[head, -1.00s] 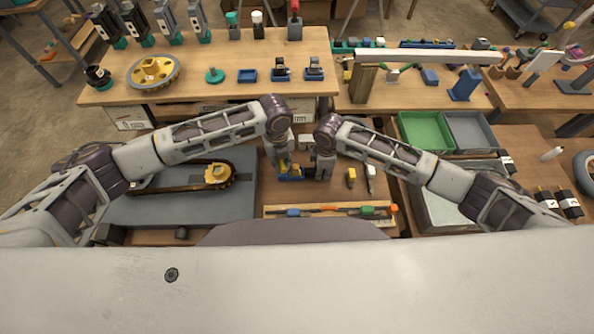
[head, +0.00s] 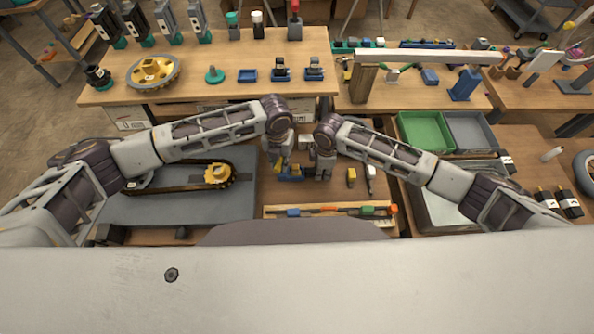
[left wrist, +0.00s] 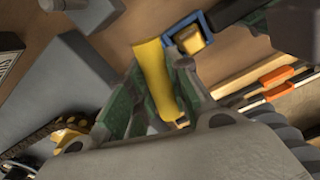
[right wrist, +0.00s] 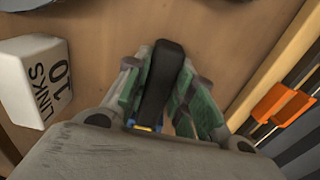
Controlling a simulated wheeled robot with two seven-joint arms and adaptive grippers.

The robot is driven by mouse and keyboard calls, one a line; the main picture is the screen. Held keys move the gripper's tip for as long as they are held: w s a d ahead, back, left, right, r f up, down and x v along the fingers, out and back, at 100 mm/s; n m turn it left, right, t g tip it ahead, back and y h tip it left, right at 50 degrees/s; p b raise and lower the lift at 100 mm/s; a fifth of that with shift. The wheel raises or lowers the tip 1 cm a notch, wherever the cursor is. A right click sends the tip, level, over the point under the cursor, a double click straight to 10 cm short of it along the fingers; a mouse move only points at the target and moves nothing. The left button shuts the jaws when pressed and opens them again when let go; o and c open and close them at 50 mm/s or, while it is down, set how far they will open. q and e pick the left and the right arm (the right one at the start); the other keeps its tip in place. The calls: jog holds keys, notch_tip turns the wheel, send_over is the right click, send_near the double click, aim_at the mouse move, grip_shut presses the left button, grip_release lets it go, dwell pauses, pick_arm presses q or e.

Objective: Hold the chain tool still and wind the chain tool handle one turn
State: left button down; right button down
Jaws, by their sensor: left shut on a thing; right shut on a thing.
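The chain tool has a blue body (head: 291,172), low in front of me between the two grippers. My left gripper (head: 281,163) is shut on a yellow bar, the chain tool handle, which lies between its green-padded fingers in the left wrist view (left wrist: 152,72). The bar's end is close beside a blue frame (left wrist: 172,40) with a yellow piece inside it. My right gripper (right wrist: 165,95) is shut on a black grip (right wrist: 163,70) of the tool. A bit of blue and yellow shows below this grip. The fingers hide where the parts join.
A chain around a yellow sprocket (head: 219,173) lies on a grey plate (head: 245,205) at left. A white box marked LINKS 10 (right wrist: 32,80) stands beside my right gripper. A rack (head: 270,214) of coloured-handled tools lies in front; two small tools (head: 351,178) lie at right.

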pick_arm(q)
jog(key=m, duration=0.3)
jog(key=shift+d+r+m, duration=0.1)
jog(key=shift+m, duration=2.2)
jog(key=c, duration=1.2)
grip_release()
jog(key=shift+c, duration=0.2)
jog(key=shift+r, duration=2.45)
jog(key=shift+c, duration=0.6)
